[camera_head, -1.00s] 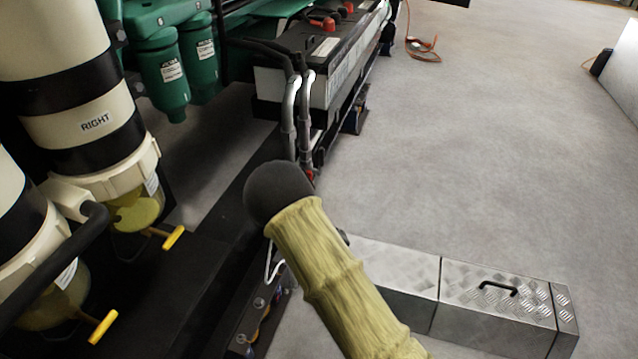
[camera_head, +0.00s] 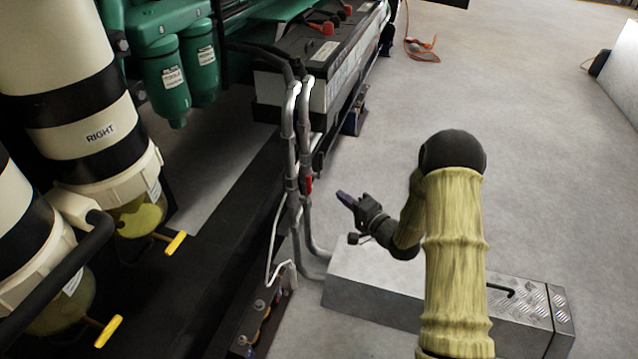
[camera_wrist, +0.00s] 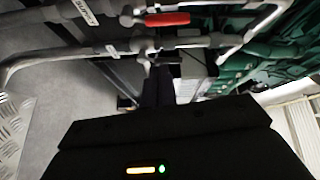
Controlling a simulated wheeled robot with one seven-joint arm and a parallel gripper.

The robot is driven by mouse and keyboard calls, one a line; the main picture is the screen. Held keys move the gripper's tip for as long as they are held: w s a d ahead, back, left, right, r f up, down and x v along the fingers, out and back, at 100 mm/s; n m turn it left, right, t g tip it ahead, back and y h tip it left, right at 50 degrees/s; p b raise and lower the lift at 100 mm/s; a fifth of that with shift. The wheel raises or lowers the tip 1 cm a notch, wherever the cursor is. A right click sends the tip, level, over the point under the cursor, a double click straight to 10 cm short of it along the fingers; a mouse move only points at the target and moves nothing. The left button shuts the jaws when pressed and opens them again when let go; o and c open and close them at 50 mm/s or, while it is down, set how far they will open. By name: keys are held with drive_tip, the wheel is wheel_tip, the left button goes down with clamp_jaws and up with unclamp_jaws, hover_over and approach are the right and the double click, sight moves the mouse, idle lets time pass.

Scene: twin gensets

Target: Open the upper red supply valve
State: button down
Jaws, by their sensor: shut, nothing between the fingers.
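The red valve handle (camera_head: 309,185) shows as a small upright red piece on the right one of two grey vertical pipes (camera_head: 291,150) in the head view. In the wrist view the red handle (camera_wrist: 167,19) is near the top, lying roughly along the pipes' direction. My gripper (camera_head: 346,199) is just right of the pipes and apart from the handle in the head view, pointing left toward them. In the wrist view my gripper's dark fingers (camera_wrist: 157,85) are together and empty, below the red handle in the picture and close to the nearer pipe (camera_wrist: 190,41).
A metal tread-plate step box (camera_head: 375,285) stands on the floor under my arm. Black batteries (camera_head: 310,60) sit behind the pipes. Filters with yellow drain handles (camera_head: 175,243) are at left. The grey floor (camera_head: 520,120) at right is open.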

sight(308, 189)
drive_tip(key=shift+w+d+r+m, duration=0.25)
drive_tip(key=shift+d+r+m, duration=0.3)
drive_tip(key=shift+d+m, duration=0.2)
drive_tip(key=w+a+b, duration=0.3)
drive_tip(key=a+b, duration=0.3)
drive_tip(key=a, duration=0.2)
drive_tip(key=shift+w+a, duration=0.35)
drive_tip(key=shift+a, duration=0.05)
